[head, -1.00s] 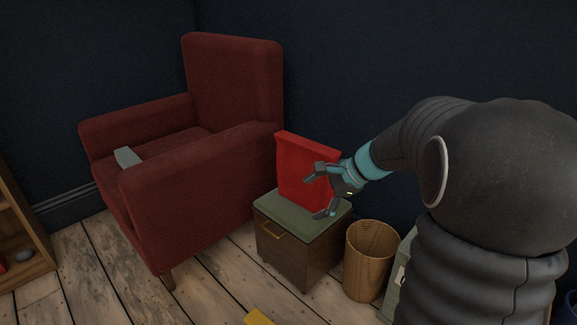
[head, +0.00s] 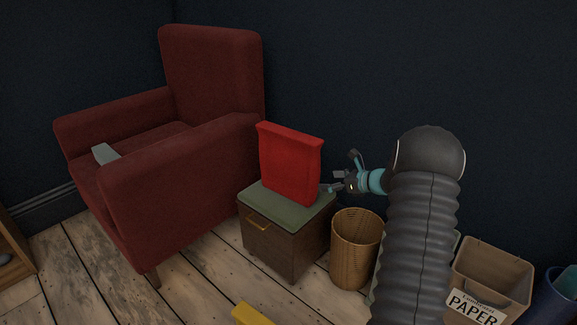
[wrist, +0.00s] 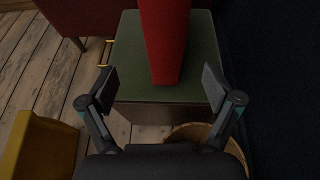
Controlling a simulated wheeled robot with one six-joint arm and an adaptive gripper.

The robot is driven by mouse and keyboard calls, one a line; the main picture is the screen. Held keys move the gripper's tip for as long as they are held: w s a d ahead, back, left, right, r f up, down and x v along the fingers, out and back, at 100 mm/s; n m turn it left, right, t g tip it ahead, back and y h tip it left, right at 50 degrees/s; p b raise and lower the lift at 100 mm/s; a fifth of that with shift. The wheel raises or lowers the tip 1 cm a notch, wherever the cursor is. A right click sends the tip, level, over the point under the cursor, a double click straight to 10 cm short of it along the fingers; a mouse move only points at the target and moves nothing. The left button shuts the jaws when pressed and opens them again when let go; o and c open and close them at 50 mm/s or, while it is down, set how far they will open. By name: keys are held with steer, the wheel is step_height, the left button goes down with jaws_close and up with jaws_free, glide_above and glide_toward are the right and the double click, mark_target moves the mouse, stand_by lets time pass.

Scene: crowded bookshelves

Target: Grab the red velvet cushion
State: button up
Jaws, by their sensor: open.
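The red velvet cushion (head: 290,163) stands upright on the green top of a small brown cabinet (head: 274,242). In the wrist view the cushion (wrist: 164,42) shows edge-on, ahead of and between the fingers. My gripper (head: 338,173) is open and empty, just right of the cushion in the head view. In the wrist view my gripper (wrist: 158,86) has its fingers spread wide, one on each side of the cushion's near end. I cannot tell whether any finger touches it.
A dark red armchair (head: 189,169) stands left of the cabinet, with a grey object (head: 106,155) on its seat. A wicker basket (head: 356,250) stands right of the cabinet, and a paper bin (head: 491,278) farther right. A yellow object (head: 252,314) is on the floor in front.

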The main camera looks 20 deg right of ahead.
mark_target(318, 180)
steer(key=x, duration=0.4)
steer(key=shift+w+a+f, duration=0.15)
steer(key=shift+w+a, duration=0.05)
steer(key=shift+w, duration=0.1)
steer(key=shift+w+d+x, duration=0.15)
steer(key=shift+x, duration=1.15)
steer(key=shift+w+d+x, duration=0.15)
steer(key=shift+x, duration=1.2)
steer(key=c, duration=1.2)
